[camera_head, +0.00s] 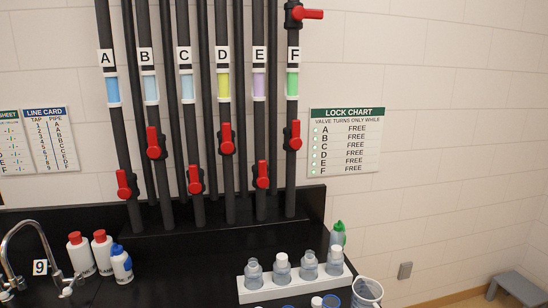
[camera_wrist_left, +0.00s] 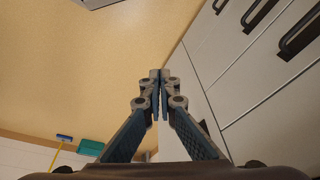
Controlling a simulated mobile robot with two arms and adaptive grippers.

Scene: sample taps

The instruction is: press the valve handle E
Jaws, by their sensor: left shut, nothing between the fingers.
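The red valve handle E (camera_head: 262,175) is on the dark vertical pipe labelled E (camera_head: 259,54), below a purple sight section (camera_head: 259,84). The handle stands upright, in line with its pipe. In the left wrist view my left gripper (camera_wrist_left: 159,76) is shut and empty, with its fingertips together over a tan floor and beside white cabinet fronts. It is not in the head view, so it is away from the handle there. My right gripper is not in view.
Other red handles sit on pipes A (camera_head: 124,184), B (camera_head: 154,143), C (camera_head: 195,180), D (camera_head: 227,138) and F (camera_head: 296,135). A lock chart (camera_head: 346,141) lists every valve as free. A white bottle rack (camera_head: 294,286) and faucet (camera_head: 32,240) stand on the black counter (camera_head: 185,268).

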